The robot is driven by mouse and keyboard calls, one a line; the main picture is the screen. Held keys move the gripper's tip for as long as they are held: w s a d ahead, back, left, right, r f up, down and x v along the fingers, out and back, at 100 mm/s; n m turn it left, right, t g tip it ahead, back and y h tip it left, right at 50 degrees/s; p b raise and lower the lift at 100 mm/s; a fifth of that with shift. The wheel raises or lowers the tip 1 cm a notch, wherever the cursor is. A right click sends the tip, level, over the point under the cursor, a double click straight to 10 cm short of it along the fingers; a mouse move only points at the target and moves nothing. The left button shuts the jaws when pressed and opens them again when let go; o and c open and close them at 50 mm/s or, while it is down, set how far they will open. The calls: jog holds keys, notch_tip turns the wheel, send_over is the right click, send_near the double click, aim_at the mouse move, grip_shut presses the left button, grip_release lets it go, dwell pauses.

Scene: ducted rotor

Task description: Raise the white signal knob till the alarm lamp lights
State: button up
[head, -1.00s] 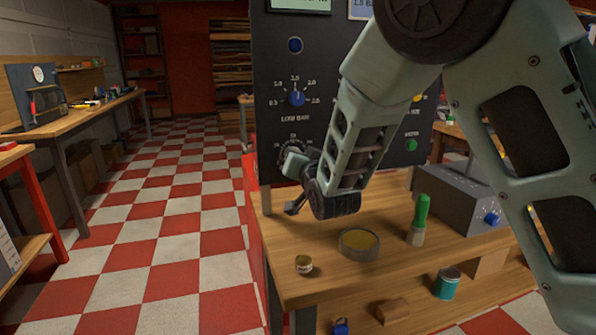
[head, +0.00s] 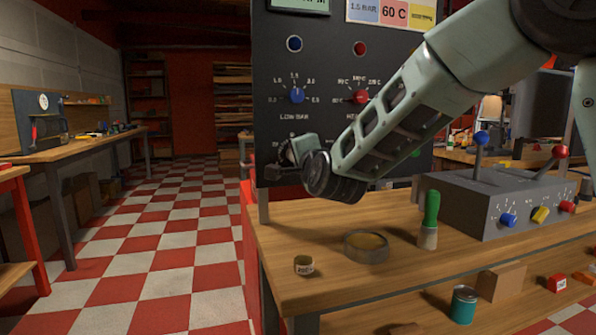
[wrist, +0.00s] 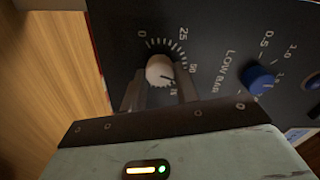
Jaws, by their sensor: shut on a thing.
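The white knob (wrist: 160,70) sits on the dark panel (wrist: 215,40) in the wrist view, ringed by a scale marked 0, 25 and 50. My gripper (wrist: 159,90) has a finger on each side of the knob and is shut on it. In the head view my gripper (head: 278,172) is at the panel's lower left, in front of the dial, and hides the knob. A blue lamp (head: 294,43) and a dark red lamp (head: 360,48) are higher on the panel. Neither clearly glows, and I cannot tell which is the alarm lamp.
A blue knob (wrist: 258,78) labelled LOW BAR is beside the white one; a red knob (head: 361,97) is further right. On the bench (head: 300,235) stand a small tin (head: 304,265), a round dish (head: 366,248), a green-handled brush (head: 430,215) and a grey control box (head: 470,205).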

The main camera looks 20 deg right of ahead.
jog(key=shift+f+m+b, duration=0.1)
jog(key=shift+m+b, duration=0.45)
jog(key=shift+m, duration=0.05)
jog(key=o, duration=1)
jog(key=shift+c, duration=0.2)
jog(key=s+p, duration=0.1)
jog(key=s, duration=1.6)
jog(key=shift+s, duration=0.25)
